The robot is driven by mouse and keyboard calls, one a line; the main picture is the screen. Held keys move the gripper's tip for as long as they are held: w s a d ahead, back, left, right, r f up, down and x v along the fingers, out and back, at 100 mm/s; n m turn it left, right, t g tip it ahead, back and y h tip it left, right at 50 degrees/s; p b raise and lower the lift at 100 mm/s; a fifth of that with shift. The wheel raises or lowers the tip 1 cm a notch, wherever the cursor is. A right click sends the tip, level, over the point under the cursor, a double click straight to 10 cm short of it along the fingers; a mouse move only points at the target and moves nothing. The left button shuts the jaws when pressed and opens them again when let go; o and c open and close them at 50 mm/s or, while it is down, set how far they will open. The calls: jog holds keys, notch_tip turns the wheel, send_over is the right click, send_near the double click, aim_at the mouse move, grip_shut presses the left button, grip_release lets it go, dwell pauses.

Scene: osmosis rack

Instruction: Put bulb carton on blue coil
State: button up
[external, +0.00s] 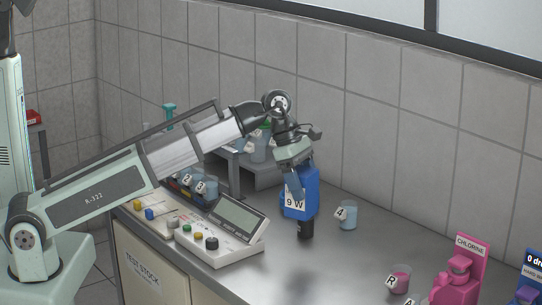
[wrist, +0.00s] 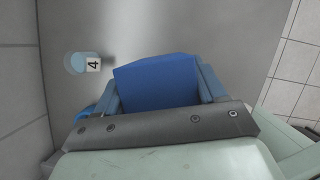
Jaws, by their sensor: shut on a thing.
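The bulb carton (external: 303,185) is a blue box with a white "9 W" label, hanging upright under my gripper (external: 296,172) in the external view. My gripper is shut on it. In the wrist view the carton (wrist: 158,80) fills the space between the two blue-grey fingers. A blue rounded thing (wrist: 84,113), likely the blue coil, shows partly beside the left finger; the rest is hidden by my gripper.
A cup tagged 4 (external: 348,215) stands close to the right of the carton. A meter box with a screen (external: 238,222) is at the left. A grey rack (external: 262,172) stands behind. A pink chlorine dispenser (external: 462,270) is at the front right. The table between is mostly clear.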

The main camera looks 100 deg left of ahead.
jog(key=shift+s+a+r+n+y, duration=0.5)
jog(key=shift+a+r+n, duration=0.65)
jog(key=shift+a, duration=5.3)
jog(key=shift+s+a+r+n+y, duration=0.6)
jog(key=shift+a+n, duration=0.95)
jog(key=shift+a, duration=4.9)
jog(key=shift+w+f, duration=0.2)
jog(key=shift+f, duration=4.05)
jog(key=shift+f, duration=0.2)
jog(key=o, duration=1)
jog(key=shift+o, duration=0.2)
jog(key=shift+r, duration=0.15)
jog(key=v, duration=1.2)
jog(key=shift+s+a, duration=0.1)
jog(key=shift+s, duration=0.05)
